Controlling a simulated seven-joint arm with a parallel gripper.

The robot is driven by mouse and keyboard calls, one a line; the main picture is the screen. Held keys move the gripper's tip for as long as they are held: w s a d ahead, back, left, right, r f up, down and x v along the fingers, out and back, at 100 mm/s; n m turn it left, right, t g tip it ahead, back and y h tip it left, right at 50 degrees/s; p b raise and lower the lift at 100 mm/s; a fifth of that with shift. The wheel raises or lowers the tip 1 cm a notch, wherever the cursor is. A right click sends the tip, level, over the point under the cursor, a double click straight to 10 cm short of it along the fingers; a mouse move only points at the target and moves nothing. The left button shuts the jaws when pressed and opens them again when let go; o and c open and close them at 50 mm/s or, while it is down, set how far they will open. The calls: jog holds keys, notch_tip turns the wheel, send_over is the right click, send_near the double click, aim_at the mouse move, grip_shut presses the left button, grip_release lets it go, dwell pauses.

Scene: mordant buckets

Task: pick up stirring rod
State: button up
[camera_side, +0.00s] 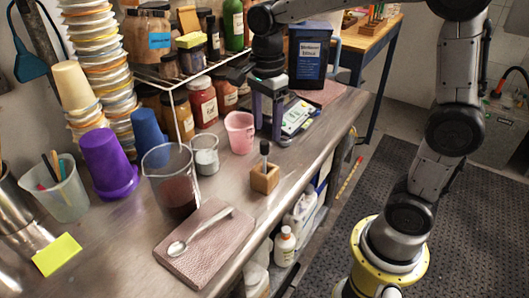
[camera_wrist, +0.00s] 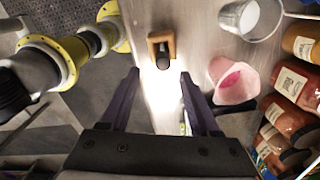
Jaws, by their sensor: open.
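A dark, upright rod-like piece (camera_side: 265,149), which I take for the stirring rod, stands in a small wooden block (camera_side: 264,179) near the bench's front edge. In the wrist view its dark end (camera_wrist: 162,63) shows in the wooden block (camera_wrist: 153,40), ahead of and between my fingertips. My gripper (camera_side: 267,134) is open and empty, pointing down behind the block in the side view. In the wrist view my gripper (camera_wrist: 160,75) has its two fingers spread wide, apart from the rod. The rod's lower part is hidden in the block.
A pink cup (camera_side: 240,132) stands close to my gripper, also in the wrist view (camera_wrist: 234,80). A white-filled beaker (camera_side: 205,156), a large dark-filled beaker (camera_side: 172,185) and a slab (camera_side: 190,258) with a spoon (camera_side: 200,233) lie left. Jars (camera_side: 203,101) line the back.

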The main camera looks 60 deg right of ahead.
aim_at(265, 141)
jog(key=shift+w+a+f, duration=0.1)
jog(key=shift+w+f, duration=0.05)
jog(key=shift+f, duration=1.6)
jog(key=shift+w+f, duration=0.1)
jog(key=shift+f, duration=1.6)
grip_shut()
